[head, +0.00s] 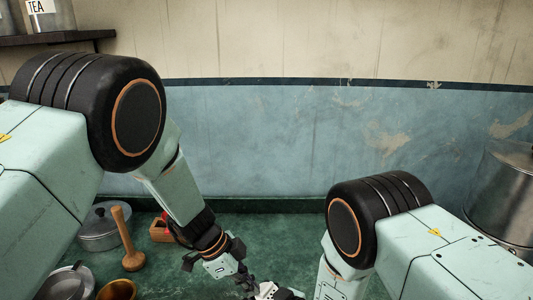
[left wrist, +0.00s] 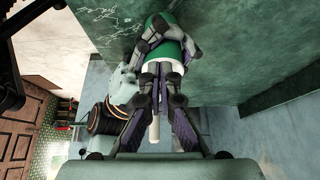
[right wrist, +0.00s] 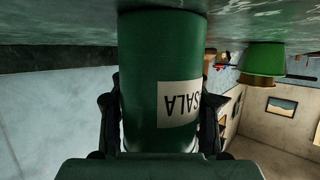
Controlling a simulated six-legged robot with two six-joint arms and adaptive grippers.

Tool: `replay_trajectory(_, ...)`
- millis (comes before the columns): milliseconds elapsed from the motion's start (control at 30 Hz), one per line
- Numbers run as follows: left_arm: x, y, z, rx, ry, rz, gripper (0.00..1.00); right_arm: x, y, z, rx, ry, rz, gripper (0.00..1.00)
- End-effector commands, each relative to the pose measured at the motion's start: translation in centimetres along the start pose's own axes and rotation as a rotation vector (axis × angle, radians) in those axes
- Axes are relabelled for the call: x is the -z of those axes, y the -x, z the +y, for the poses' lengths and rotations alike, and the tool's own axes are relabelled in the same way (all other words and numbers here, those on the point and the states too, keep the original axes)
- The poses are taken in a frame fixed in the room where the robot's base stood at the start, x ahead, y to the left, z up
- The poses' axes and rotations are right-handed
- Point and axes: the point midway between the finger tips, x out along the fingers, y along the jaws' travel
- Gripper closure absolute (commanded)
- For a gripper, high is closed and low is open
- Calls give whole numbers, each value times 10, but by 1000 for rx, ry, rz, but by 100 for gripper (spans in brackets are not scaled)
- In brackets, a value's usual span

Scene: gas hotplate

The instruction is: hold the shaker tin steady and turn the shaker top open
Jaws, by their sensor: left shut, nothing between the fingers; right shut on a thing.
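The shaker tin (right wrist: 140,75) is a green cylinder with a pale label reading "SALA", upside down in the right wrist view. My right gripper (right wrist: 160,105) is shut on it, one finger on each side. In the left wrist view the green tin (left wrist: 176,48) shows beyond the fingers, with a pale end towards me that looks like the shaker top (left wrist: 165,67). My left gripper (left wrist: 162,84) is shut and empty, its tips close to that pale end; whether they touch it I cannot tell. In the head view my left gripper (head: 243,278) is low in the middle and the tin is hidden.
A lidded pot (head: 99,235), a wooden pestle-like tool (head: 130,250), a metal pan (head: 66,284) and a brass bowl (head: 117,290) stand on the green counter at the left. A large steel pot (head: 505,195) is at the right edge. The counter's back strip (head: 290,225) is bare.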

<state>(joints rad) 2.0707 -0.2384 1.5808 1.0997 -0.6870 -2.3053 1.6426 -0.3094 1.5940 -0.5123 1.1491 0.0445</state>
Motion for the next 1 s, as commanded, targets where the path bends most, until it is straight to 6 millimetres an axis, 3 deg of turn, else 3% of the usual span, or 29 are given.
replay_trajectory(633, -6, 6, 1, 1, 1, 0, 100, 0, 0, 0, 0, 0, 0, 100)
replay_trajectory(1000, 12, 37, 0, 1, -2, 0, 100, 0, 0, 0, 0, 0, -1, 100)
